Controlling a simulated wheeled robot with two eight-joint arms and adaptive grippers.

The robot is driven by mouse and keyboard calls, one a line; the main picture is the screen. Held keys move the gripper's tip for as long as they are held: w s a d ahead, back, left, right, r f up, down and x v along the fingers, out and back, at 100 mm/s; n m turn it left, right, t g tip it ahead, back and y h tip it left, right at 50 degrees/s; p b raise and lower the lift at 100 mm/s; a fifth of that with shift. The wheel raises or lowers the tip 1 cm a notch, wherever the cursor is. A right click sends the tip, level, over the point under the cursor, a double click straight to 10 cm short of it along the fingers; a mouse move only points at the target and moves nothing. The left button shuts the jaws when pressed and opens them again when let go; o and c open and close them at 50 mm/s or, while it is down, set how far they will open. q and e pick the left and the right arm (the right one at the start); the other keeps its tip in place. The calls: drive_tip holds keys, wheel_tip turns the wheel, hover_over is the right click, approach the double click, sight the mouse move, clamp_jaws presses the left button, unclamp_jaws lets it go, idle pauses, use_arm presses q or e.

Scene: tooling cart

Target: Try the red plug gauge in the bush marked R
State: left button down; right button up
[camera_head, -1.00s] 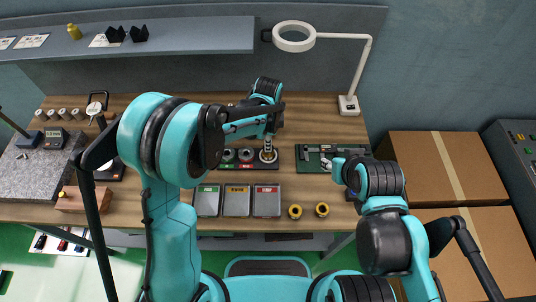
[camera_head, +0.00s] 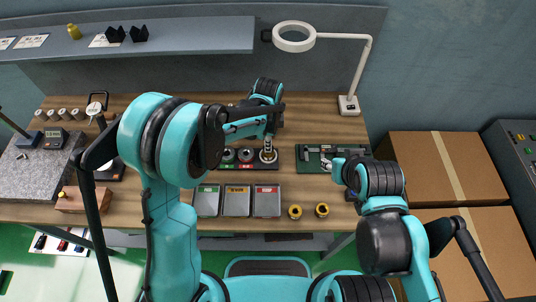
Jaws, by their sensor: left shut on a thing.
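My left gripper (camera_head: 269,131) is shut on a plug gauge (camera_head: 268,144), whose silver shaft points down. The gauge stands over the rightmost bush (camera_head: 268,157) in a dark holder (camera_head: 259,167). Its lower end is at or just above that bush, and I cannot tell whether it is inside. Two other bushes, a middle one (camera_head: 246,155) and a left one (camera_head: 229,155), sit to the left in the holder, with red and green labels in front. The letters are too small to read. My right gripper (camera_head: 341,168) is by a green tray; its fingers are unclear.
The green tray (camera_head: 311,166) lies right of the holder. Three grey bins (camera_head: 237,209) with coloured labels stand in front. Two yellow-and-black rings (camera_head: 295,211) lie right of the bins. A magnifier lamp (camera_head: 348,104) stands behind. A granite plate (camera_head: 35,173) is far left.

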use_arm(q)
drive_tip(key=shift+r, duration=0.45)
idle(0.5)
drive_tip(key=shift+s+f+b, duration=0.15)
drive_tip(key=shift+f+b, duration=0.35)
drive_tip(key=shift+f, duration=0.1)
idle(2.7)
drive_tip(key=shift+r+p, duration=0.9)
drive_tip(key=shift+r, duration=0.7)
drive_tip(key=shift+r+p, duration=1.65)
drive_tip(key=shift+r, duration=0.9)
drive_tip(key=shift+f, duration=0.1)
